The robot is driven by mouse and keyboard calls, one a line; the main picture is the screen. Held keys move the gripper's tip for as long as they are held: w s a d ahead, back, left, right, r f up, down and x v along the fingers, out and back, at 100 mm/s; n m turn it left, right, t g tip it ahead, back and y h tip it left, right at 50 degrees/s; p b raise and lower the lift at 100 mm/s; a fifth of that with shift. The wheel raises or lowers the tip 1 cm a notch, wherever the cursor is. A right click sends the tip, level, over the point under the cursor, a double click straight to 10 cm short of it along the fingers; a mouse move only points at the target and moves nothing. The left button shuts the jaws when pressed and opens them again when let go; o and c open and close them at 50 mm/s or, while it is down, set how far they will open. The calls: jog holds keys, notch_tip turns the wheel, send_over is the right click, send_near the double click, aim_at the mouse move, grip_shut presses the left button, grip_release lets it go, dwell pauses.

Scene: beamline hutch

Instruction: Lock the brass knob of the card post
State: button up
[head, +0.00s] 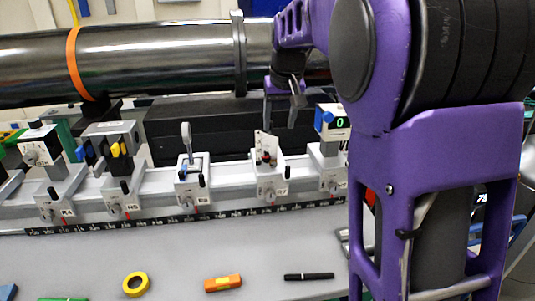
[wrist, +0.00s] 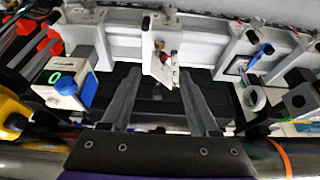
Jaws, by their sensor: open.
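The card post (head: 269,182) stands on the carrier marked R7 on the rail in the head view, with a tilted white card (head: 263,140) at its top. A small dark red and brass-coloured part, probably the brass knob (head: 266,158), sits below the card; its lock state cannot be told. In the wrist view the white card (wrist: 158,68) shows between and beyond my two fingers. My gripper (head: 293,98) is open and empty, above and behind the post in the head view. It also shows in the wrist view (wrist: 158,82), apart from the post.
A box with a green display (head: 335,122) stands right of the post, and a clamp-like holder (head: 188,150) stands left. A large dark pipe (head: 160,58) runs behind the rail. Yellow tape (head: 136,284), an orange tool (head: 222,283) and a black pen (head: 309,277) lie in front.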

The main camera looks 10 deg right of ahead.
aim_at(274, 161)
jog(key=b+x, duration=0.1)
jog(key=x, duration=1.5)
jog(key=shift+w+f, duration=0.15)
jog(key=shift+f, duration=0.1)
grip_shut()
